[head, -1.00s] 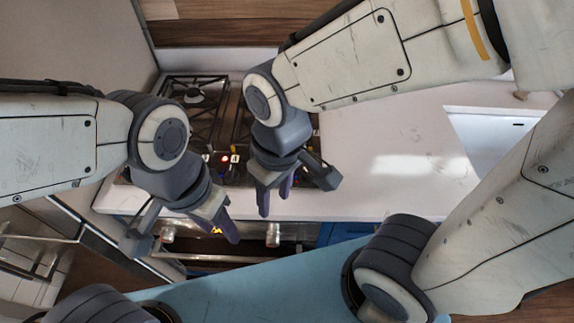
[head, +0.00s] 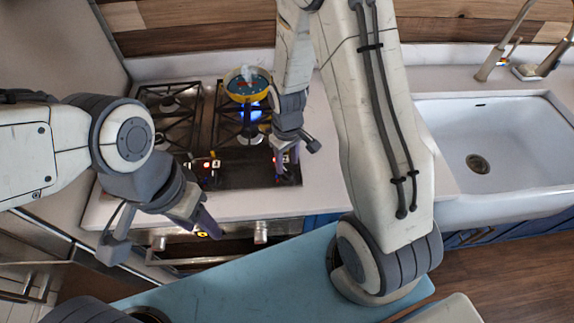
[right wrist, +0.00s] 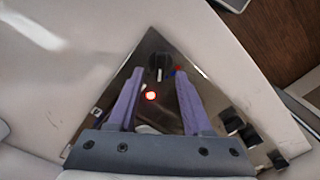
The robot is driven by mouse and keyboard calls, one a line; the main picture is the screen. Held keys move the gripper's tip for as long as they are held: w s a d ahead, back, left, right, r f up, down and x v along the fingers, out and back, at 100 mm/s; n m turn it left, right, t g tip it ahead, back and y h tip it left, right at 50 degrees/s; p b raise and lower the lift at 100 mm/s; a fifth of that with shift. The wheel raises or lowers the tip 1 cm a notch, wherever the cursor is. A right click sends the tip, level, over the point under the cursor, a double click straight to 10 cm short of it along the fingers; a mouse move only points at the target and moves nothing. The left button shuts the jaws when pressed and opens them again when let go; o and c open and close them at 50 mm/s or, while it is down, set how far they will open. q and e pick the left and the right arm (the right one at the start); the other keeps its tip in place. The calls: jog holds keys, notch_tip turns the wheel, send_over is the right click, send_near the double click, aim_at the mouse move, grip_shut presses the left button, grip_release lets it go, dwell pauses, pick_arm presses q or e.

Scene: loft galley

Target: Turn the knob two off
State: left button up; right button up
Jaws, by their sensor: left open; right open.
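In the right wrist view a black knob (right wrist: 158,62) sits on the dark stove panel, with a lit red light (right wrist: 151,96) close by it. The purple fingers of my right gripper (right wrist: 161,76) are open, one on each side below the knob, with nothing between them but the panel. In the head view my right gripper (head: 284,166) is over the right front of the stove (head: 240,174) and hides part of the panel. My left gripper (head: 204,226) is open and empty in front of the counter edge. I cannot read which knob is number two.
A yellow pot (head: 247,88) with blue contents stands on the back right grate, with a blue flame below it. More black knobs (right wrist: 232,122) lie to the right in the wrist view. A white sink (head: 490,150) and tap (head: 500,50) are at the right.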

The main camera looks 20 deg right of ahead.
aim_at(287, 170)
jog(key=shift+f, duration=1.7)
grip_shut()
jog(key=shift+m, duration=0.3)
jog(key=m, duration=0.3)
jog(key=shift+m+b, duration=0.35)
jog(key=shift+m, duration=1.35)
